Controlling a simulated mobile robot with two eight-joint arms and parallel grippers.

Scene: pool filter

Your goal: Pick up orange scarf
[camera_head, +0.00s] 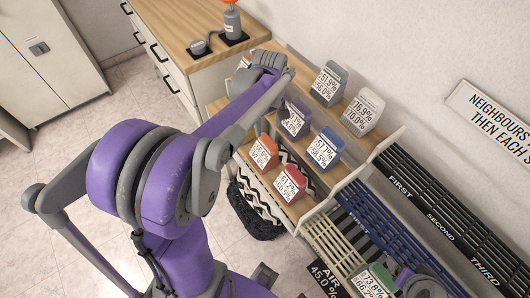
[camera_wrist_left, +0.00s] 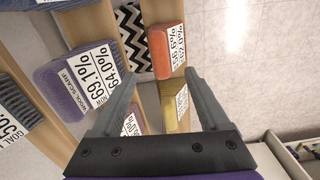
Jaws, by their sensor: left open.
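The orange scarf (camera_head: 263,152) is a small orange block with a white number label, standing on the lower wooden shelf, left of a red block. In the left wrist view the orange scarf (camera_wrist_left: 160,52) lies beyond the fingertips, near the top middle. My left gripper (camera_head: 285,82) is above the shelves, up and right of the orange scarf in the head view. In the wrist view my left gripper (camera_wrist_left: 160,80) is open, its fingers apart and not touching the orange scarf. A grey and purple part at the lower right may be my right gripper; its jaws are unclear.
A purple block (camera_head: 295,118) and blue block (camera_head: 327,147) stand on the shelf above; grey blocks (camera_head: 330,82) stand higher. A yellow block (camera_wrist_left: 174,108) shows between the fingers. A zigzag-patterned basket (camera_head: 258,205) is below. Slatted racks (camera_head: 385,225) are at right.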

